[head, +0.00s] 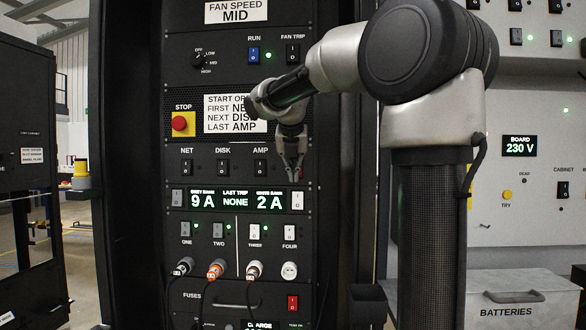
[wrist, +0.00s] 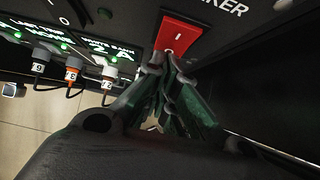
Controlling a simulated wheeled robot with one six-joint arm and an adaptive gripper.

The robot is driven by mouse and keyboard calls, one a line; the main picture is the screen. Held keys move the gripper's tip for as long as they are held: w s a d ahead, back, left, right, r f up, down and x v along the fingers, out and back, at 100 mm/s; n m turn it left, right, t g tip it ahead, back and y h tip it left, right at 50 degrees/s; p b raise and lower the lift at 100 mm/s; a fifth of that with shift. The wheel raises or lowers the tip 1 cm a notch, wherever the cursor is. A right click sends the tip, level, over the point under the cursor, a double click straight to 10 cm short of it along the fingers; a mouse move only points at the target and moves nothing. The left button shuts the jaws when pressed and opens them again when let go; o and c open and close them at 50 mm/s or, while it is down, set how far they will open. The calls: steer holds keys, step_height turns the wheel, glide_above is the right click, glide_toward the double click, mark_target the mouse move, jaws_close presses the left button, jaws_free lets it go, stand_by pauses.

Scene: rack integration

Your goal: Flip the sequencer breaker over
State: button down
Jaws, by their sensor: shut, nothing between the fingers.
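The red rocker switch (wrist: 180,36) is at the top of the wrist view, beside a label whose visible end reads "KER". A white "I" mark shows on its face; I cannot tell which side is pressed in. My gripper (wrist: 164,62) is shut and empty, with its fingertips at the switch's lower edge; whether they touch it is unclear. In the head view my gripper (head: 296,176) hangs in front of the panel, right of the AMP switch (head: 261,167).
The NET (head: 187,167) and DISK (head: 223,167) switches sit left of AMP. Below are the amp readout (head: 233,200), numbered switches and several plugged cables. A red stop button (head: 180,123) is to the left. Another red switch (head: 293,303) is low on the rack.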

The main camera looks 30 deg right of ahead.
steer(key=shift+w+d+f, duration=0.1)
stand_by(0.3)
steer(key=shift+w+d+t, duration=0.1)
steer(key=shift+w+t, duration=0.05)
steer(key=shift+t, duration=0.15)
steer(key=shift+r, duration=0.8)
